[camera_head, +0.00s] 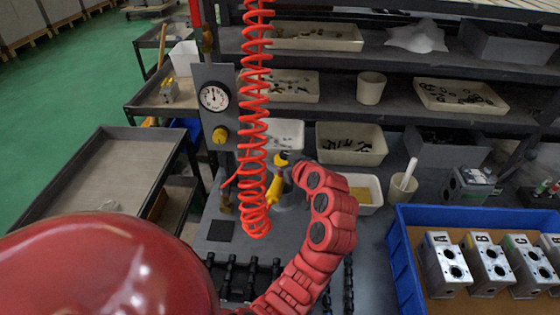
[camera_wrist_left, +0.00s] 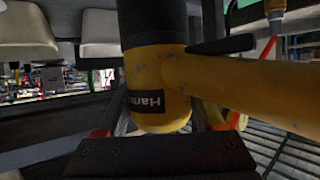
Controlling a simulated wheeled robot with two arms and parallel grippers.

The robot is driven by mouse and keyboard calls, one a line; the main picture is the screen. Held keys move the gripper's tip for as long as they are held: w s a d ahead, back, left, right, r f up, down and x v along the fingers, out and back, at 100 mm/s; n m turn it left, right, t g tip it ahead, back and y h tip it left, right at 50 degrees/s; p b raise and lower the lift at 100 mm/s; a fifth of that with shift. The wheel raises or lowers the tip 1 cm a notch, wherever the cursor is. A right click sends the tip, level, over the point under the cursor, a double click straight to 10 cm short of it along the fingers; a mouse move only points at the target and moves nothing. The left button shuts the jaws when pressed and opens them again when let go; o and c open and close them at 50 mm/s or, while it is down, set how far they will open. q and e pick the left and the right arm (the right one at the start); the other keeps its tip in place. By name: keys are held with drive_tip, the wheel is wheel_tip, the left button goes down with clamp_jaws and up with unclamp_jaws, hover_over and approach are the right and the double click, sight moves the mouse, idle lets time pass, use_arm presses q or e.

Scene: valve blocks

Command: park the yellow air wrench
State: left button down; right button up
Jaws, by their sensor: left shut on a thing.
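The yellow air wrench (camera_head: 274,190) is partly hidden in the head view, beside the lower part of the red coiled hose (camera_head: 254,110). My left gripper (camera_head: 285,172) is shut on it at the end of my red arm. In the left wrist view the wrench (camera_wrist_left: 160,72) fills the middle, with a black upper part, a black label and a yellow section reaching right. The gripper fingers (camera_wrist_left: 165,122) sit on both sides of its body. A dark square pad (camera_head: 221,231) lies on the bench, left of the hose. My right gripper is not seen.
A grey panel with a gauge (camera_head: 213,97) and yellow knob (camera_head: 220,135) stands left of the hose. Shelves with trays and bins (camera_head: 351,143) rise behind. A blue crate (camera_head: 401,250) with lettered valve blocks (camera_head: 443,262) is at the right. Black fittings (camera_head: 243,272) lie near the front.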

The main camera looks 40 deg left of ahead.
use_arm(q)
drive_tip(key=shift+r, duration=0.15)
unclamp_jaws()
drive_tip(key=shift+s, duration=0.1)
drive_tip(key=b+v, duration=0.1)
drive_tip(key=v, duration=1.6)
drive_tip(key=shift+d, duration=0.2)
